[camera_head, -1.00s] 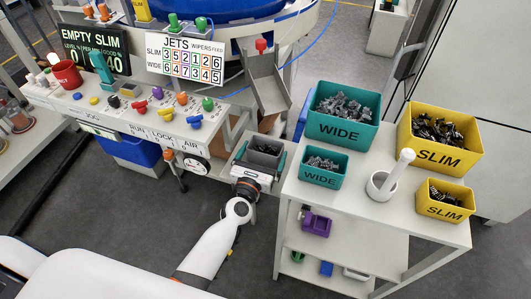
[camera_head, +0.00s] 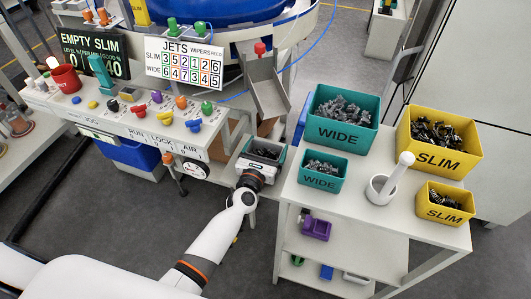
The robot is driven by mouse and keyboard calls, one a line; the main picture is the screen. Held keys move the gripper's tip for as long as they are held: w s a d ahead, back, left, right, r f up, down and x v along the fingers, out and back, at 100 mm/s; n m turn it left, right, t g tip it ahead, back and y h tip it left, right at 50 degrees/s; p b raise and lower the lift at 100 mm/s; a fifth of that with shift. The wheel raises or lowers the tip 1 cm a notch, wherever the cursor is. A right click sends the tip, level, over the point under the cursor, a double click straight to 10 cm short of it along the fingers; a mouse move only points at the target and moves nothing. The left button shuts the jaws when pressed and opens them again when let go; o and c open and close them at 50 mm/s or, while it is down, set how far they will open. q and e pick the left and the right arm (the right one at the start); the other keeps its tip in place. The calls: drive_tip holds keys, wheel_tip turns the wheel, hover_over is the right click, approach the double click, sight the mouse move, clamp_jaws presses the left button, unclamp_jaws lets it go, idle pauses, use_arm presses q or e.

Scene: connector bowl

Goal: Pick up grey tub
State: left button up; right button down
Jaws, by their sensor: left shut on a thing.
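The grey tub (camera_head: 268,155) stands on a small pale shelf below the metal chute, left of the cart, with dark pieces showing inside it. My left gripper (camera_head: 262,166) reaches it from the front, at its near side, and is shut on it. The gripper's wrist hides part of the tub's front. I cannot tell whether the tub is clear of the shelf. My right gripper is not in view.
A metal chute (camera_head: 264,85) hangs just behind the tub. The cart (camera_head: 350,205) to the right carries teal WIDE bins (camera_head: 337,134), yellow SLIM bins (camera_head: 437,160) and a white mortar (camera_head: 381,189). The control panel (camera_head: 140,118) is at left.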

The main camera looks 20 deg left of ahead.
use_arm(q)
drive_tip(key=shift+r, duration=0.15)
wheel_tip(320, 180, up, 4)
drive_tip(key=shift+f+p, duration=0.15)
drive_tip(key=shift+p, duration=0.9)
drive_tip(key=s+b, duration=0.2)
drive_tip(key=s, duration=1.6)
drive_tip(key=shift+a+f+b, duration=0.2)
drive_tip(key=shift+a+b, duration=0.1)
